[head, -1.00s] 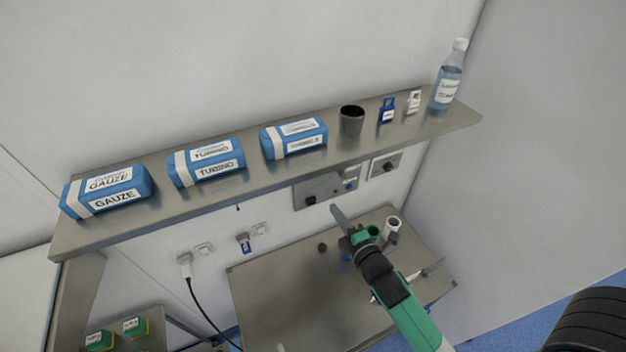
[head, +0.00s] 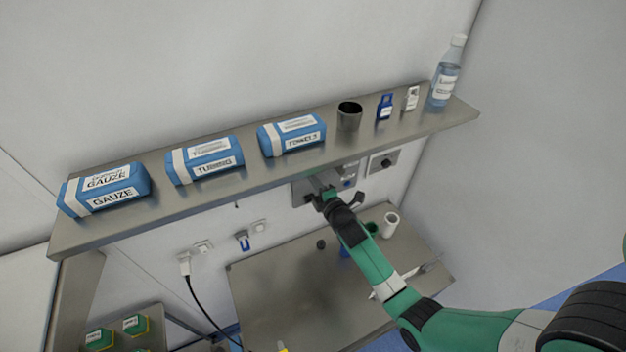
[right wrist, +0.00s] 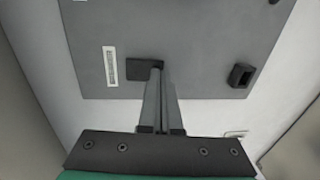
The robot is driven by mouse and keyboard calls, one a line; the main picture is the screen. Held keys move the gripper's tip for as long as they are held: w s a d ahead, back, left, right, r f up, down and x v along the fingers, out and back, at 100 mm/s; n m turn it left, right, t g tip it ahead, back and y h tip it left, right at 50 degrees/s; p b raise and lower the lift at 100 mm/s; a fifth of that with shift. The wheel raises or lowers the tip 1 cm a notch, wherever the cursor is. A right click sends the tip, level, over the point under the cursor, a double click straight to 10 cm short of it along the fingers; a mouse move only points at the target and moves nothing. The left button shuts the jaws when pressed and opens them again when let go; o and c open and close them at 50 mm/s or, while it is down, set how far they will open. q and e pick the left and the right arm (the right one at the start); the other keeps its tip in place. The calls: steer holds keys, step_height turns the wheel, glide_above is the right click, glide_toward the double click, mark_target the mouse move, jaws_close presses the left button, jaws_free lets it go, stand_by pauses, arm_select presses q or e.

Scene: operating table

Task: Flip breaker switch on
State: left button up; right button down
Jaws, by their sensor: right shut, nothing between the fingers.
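A grey wall panel (head: 301,196) sits under the shelf in the head view, partly hidden by my right gripper (head: 322,181). The right wrist view shows a grey panel (right wrist: 195,45) close up, with a pale label strip. A dark square part (right wrist: 139,70) is on it, partly behind the fingertips, and a black raised block (right wrist: 241,75) is on its right side. I cannot tell the switch's position. My right gripper (right wrist: 158,66) is shut and empty, its fingertips at or just in front of the dark square part; contact is unclear. My left gripper is out of view.
A second small panel (head: 384,163) is to the right. Below is a metal table (head: 285,290) with a white cup (head: 391,224). A black cable (head: 205,315) hangs at left.

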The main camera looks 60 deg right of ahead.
steer(key=s+a+f+b, duration=0.2)
steer(key=s+a, duration=0.6)
steer(key=s, duration=0.2)
steer(key=shift+s+a+b, duration=0.2)
steer(key=shift+s+b, duration=0.1)
stand_by(0.4)
stand_by(0.5)
